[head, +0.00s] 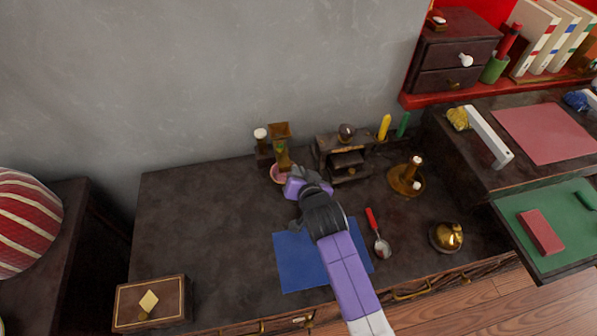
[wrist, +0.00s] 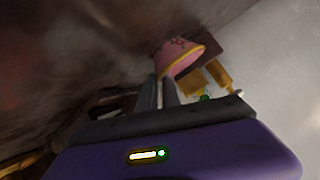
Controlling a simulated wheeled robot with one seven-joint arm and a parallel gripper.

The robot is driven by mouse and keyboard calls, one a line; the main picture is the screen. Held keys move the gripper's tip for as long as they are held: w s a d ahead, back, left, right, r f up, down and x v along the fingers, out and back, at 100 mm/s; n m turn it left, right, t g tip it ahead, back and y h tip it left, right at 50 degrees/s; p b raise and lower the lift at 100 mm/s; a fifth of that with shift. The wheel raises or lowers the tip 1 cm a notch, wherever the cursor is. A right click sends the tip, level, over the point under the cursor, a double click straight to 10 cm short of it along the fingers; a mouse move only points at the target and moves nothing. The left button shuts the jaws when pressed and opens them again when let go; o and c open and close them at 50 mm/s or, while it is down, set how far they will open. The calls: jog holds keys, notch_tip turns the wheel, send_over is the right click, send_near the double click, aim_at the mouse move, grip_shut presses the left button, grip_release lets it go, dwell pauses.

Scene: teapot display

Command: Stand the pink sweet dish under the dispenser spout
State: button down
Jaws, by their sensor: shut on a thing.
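The pink sweet dish (head: 277,174) shows in the head view just beyond my gripper (head: 289,180), at the foot of the dispenser. In the wrist view the pink sweet dish (wrist: 180,57), with a gold rim, is between the tips of my gripper (wrist: 166,78), which is shut on its edge. The dispenser (head: 281,147) is a brass and dark wood piece near the wall, with its spout above the dish. Part of the dish is hidden by my gripper in the head view. I cannot tell whether the dish touches the dispenser's base.
A small dark cabinet (head: 345,160) stands close right of my gripper. A blue mat (head: 292,262) and a red-handled spoon (head: 378,235) lie nearer the front. A brass candle holder (head: 406,181) and a gold pot (head: 447,236) stand to the right.

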jog(key=c, duration=1.6)
grip_release()
jog(key=shift+s+f, duration=0.1)
jog(key=shift+f, duration=0.1)
jog(key=shift+o, duration=0.6)
jog(key=shift+r, duration=0.1)
jog(key=shift+a+r, duration=0.2)
jog(key=v, duration=0.3)
jog(key=p+v, duration=0.1)
jog(key=v, duration=0.3)
jog(key=shift+s+d+f, duration=0.1)
jog(key=shift+s+d, duration=0.2)
notch_tip(320, 180, up, 6)
jog(key=n+t, duration=0.1)
jog(key=t, duration=0.1)
jog(key=s+d+r+h, duration=0.1)
jog(key=s+d+r, duration=0.1)
jog(key=s+d, duration=0.5)
jog(key=s+d+r+h, duration=0.1)
jog(key=s+d+r, duration=0.2)
jog(key=s, duration=1.7)
jog(key=s+d+r+t+h, duration=0.1)
jog(key=s+d+r, duration=0.1)
jog(key=s+d, duration=0.9)
jog(key=shift+s+r+n+h, duration=0.2)
jog(key=shift+s+n+h, duration=0.15)
jog(key=shift+s, duration=0.85)
